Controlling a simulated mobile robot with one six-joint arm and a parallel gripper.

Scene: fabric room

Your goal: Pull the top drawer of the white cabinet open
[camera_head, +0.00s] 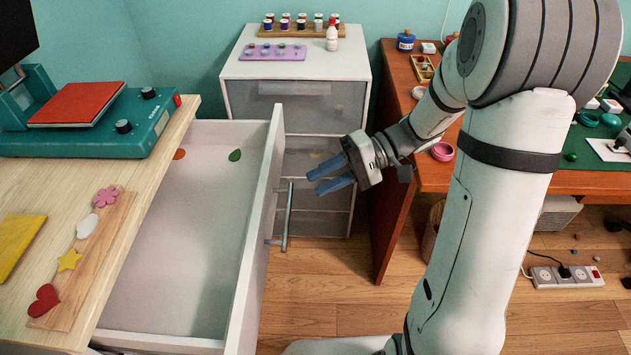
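A wide white drawer (205,230) stands far out from under the wood-topped unit at left. Its front panel faces right and carries a grey vertical-looking bar handle (286,215). An orange piece (179,154) and a green leaf-shaped piece (235,155) lie inside at the far end. A separate white cabinet (298,68) with grey drawer fronts stands by the back wall; its top drawer front (305,105) looks closed, and its lower left is hidden. My gripper (324,177), with blue fingers apart and nothing between them, is right of the bar handle, not touching it.
The wooden top (170,120) holds a teal press (90,125) and a board (85,260) with felt shapes. A reddish desk (392,180) stands at right, with a power strip (567,277) on the floor below. Some floor is clear between drawer and desk.

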